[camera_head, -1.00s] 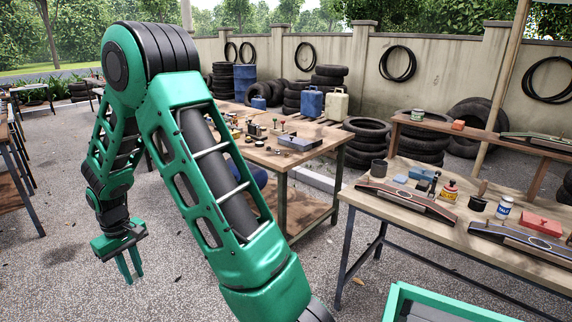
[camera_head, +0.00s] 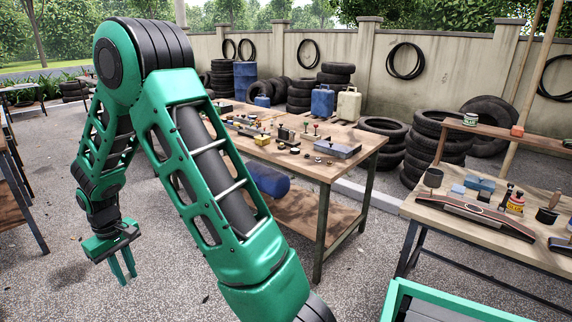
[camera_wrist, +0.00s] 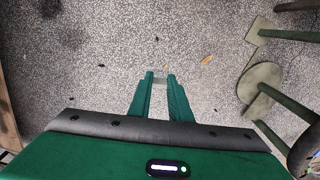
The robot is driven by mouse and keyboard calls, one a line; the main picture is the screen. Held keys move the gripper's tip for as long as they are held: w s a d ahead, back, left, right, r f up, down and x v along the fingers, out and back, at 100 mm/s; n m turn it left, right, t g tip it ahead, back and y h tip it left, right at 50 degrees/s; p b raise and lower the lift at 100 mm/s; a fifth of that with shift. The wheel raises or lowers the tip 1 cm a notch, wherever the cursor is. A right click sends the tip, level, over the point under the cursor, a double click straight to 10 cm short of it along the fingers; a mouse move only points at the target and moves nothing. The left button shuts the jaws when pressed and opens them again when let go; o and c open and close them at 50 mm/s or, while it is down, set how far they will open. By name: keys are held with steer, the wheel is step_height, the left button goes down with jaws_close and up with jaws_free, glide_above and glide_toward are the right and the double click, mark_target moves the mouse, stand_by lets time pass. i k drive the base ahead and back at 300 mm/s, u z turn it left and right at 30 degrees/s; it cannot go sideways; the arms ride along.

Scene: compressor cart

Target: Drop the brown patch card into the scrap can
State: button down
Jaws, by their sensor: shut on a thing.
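My gripper (camera_head: 122,270) hangs low over the gravel at the left of the head view, fingers pointing down. In the wrist view its fingertips (camera_wrist: 160,79) are close together, shut on a small flat thing that shows as a greyish sliver. A dark grey can (camera_head: 433,178) stands at the left end of the right-hand bench, far from my gripper. I cannot tell for sure that it is the scrap can.
The middle bench (camera_head: 340,170) holds many small parts, with a blue cylinder (camera_head: 266,180) below. Tyres stack along the wall. Gravel under my gripper is open; stool-like legs (camera_wrist: 262,88) stand right.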

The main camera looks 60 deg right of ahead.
mark_target(428, 181)
steer(key=z, duration=0.05)
steer(key=i, duration=0.9)
steer(key=z, duration=3.35)
steer(key=k, duration=0.55)
steer(key=z, duration=0.1)
steer(key=i, duration=0.45)
steer(key=u, duration=0.05)
